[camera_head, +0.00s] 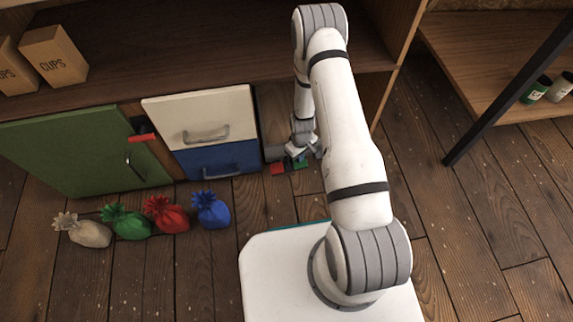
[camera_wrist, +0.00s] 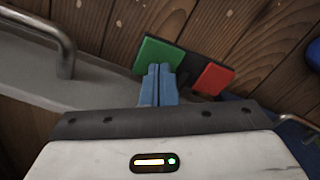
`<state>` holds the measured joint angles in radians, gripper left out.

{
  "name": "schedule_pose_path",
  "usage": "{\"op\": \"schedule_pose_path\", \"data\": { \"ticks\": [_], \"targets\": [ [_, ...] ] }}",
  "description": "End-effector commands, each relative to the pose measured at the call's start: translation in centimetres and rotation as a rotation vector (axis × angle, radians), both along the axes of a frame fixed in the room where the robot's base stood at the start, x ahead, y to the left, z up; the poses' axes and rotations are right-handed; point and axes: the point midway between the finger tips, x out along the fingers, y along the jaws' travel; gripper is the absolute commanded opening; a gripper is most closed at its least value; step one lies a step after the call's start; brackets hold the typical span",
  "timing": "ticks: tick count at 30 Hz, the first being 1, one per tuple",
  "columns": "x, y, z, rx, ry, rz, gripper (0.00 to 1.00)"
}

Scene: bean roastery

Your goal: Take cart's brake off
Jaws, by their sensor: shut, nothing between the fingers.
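A green pedal (camera_wrist: 157,54) and a red pedal (camera_wrist: 212,78) sit side by side on a dark mount low above the floor in the wrist view. In the head view the red pedal (camera_head: 278,168) and the green pedal (camera_head: 299,163) show small at the foot of the cabinet. My gripper (camera_wrist: 160,68) has its blue fingers together and empty, with the tips at the green pedal's near edge. Whether they touch or press it I cannot tell. In the head view my wrist hides most of the area around the pedals, and I cannot make out the cart's body clearly.
A grey panel with a bar handle (camera_wrist: 66,40) lies left of the fingers. A white drawer (camera_head: 200,115), a blue drawer (camera_head: 219,160) and an open green door (camera_head: 75,150) stand left of the pedals.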

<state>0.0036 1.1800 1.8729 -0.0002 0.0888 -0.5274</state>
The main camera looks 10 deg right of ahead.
Motion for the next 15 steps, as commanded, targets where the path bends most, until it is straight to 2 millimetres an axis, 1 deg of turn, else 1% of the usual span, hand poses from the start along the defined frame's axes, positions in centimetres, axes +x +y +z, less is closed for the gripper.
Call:
{"op": "schedule_pose_path", "data": {
  "ticks": [15],
  "targets": [
    [0.0,-0.04,-0.87,0.0,0.0,-0.001,0.0]
  ]
}}
